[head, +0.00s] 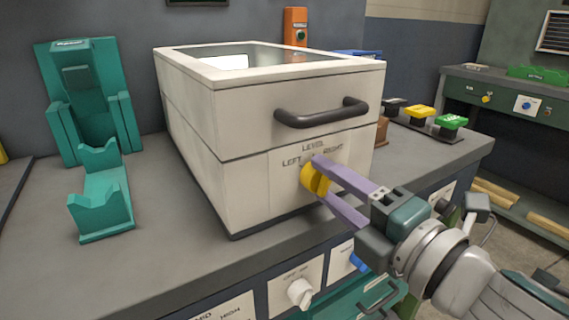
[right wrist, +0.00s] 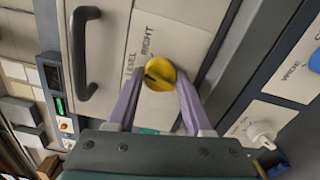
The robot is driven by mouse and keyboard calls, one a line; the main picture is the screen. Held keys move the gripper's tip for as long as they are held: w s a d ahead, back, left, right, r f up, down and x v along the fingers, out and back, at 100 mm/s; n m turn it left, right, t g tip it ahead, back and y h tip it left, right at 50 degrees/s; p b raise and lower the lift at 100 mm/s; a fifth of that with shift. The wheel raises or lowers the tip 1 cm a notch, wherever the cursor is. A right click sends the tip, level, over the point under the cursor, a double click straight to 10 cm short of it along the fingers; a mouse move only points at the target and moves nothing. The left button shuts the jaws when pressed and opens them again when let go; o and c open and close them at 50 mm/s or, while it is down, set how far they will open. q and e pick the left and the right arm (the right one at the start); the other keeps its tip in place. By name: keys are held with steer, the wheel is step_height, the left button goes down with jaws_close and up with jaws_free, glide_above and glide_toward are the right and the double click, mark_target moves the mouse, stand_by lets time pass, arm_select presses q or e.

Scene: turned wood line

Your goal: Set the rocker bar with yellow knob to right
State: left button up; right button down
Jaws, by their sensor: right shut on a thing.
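The yellow knob (head: 308,180) sits low on the front of a cream box (head: 230,128), under the word LEVEL with LEFT and RIGHT printed on either side. It also shows in the right wrist view (right wrist: 161,74), with a short dark mark near its edge. My right gripper (head: 320,178) comes in from the right and is shut on the knob, a purple finger on each side. In the right wrist view the fingers flank the knob. The rocker bar itself cannot be made out behind the knob and fingers. My left gripper is not in view.
A dark handle (head: 322,113) juts out above the knob. A white knob (head: 300,292) and a blue knob (head: 358,262) are on the bench front below. Green stands (head: 100,205) are at left. Yellow (head: 420,112) and green (head: 452,121) push-buttons are at right.

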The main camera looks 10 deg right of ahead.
steer(key=shift+m+p, duration=0.6)
steer(key=shift+m, duration=2.3)
steer(key=shift+m+p, duration=0.35)
steer(key=shift+m, duration=0.15)
steer(key=shift+c, duration=1.5)
jaws_free()
steer(key=v, duration=1)
steer(key=shift+p, duration=0.35)
